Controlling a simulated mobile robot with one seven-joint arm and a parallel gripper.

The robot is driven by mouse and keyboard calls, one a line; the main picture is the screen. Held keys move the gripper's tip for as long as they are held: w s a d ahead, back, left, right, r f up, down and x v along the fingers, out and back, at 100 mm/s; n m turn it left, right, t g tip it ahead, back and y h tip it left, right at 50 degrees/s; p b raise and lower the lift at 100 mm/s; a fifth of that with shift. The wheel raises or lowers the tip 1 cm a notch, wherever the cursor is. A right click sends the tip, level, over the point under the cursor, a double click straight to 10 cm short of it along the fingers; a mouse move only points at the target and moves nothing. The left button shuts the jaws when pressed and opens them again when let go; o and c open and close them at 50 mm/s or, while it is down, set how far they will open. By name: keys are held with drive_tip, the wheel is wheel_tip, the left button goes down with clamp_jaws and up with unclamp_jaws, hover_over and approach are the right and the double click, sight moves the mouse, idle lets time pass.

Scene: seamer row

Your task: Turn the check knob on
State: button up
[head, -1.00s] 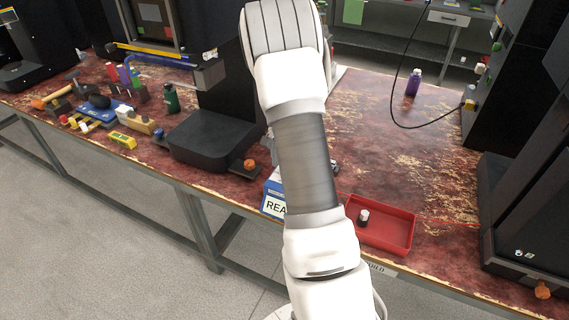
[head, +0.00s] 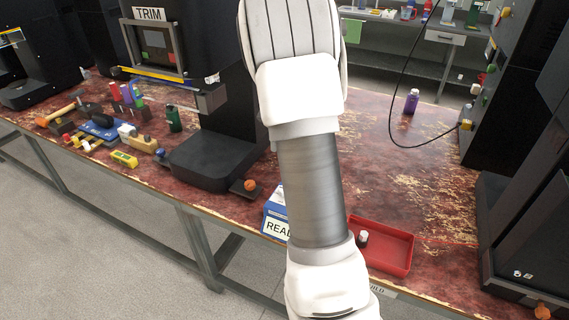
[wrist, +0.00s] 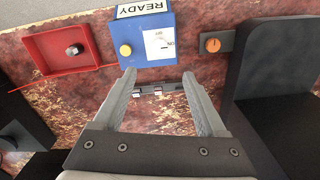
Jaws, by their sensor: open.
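A blue box (wrist: 146,25) with a READY label stands just past my fingertips in the wrist view. A round yellow knob (wrist: 126,50) is on it, beside a white panel (wrist: 159,44) with small ON and OFF-like markings. No label reading "check" is legible. My gripper (wrist: 159,74) is open and empty, its fingers pointing at the box's near edge; I cannot tell whether they touch it. In the head view the blue box (head: 275,222) is partly hidden behind my arm, which also hides the gripper.
A red tray (head: 385,268) holding a small dark, white-topped item stands beside the box. An orange knob (wrist: 213,45) sits on a dark plate on the other side, next to a black machine (head: 208,160).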

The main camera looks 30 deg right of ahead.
drive_tip(key=shift+r, duration=1.85)
drive_tip(key=shift+a, duration=0.1)
drive_tip(key=s+a+r+n+t+p, duration=0.1)
drive_tip(key=s+a+r+n, duration=0.35)
drive_tip(key=a+r, duration=0.2)
drive_tip(key=s+a+r+n+t+p, duration=0.1)
drive_tip(key=s+a+r+n+t, duration=0.15)
drive_tip(key=s+a+r, duration=0.45)
drive_tip(key=s+a+n+t+p, duration=0.1)
drive_tip(key=s+a+n+t, duration=0.1)
drive_tip(key=s+a+n, duration=0.5)
drive_tip(key=shift+s+a+p, duration=0.35)
drive_tip(key=shift+s+a, duration=1.05)
drive_tip(key=shift+s, duration=0.9)
drive_tip(key=shift+d, duration=0.1)
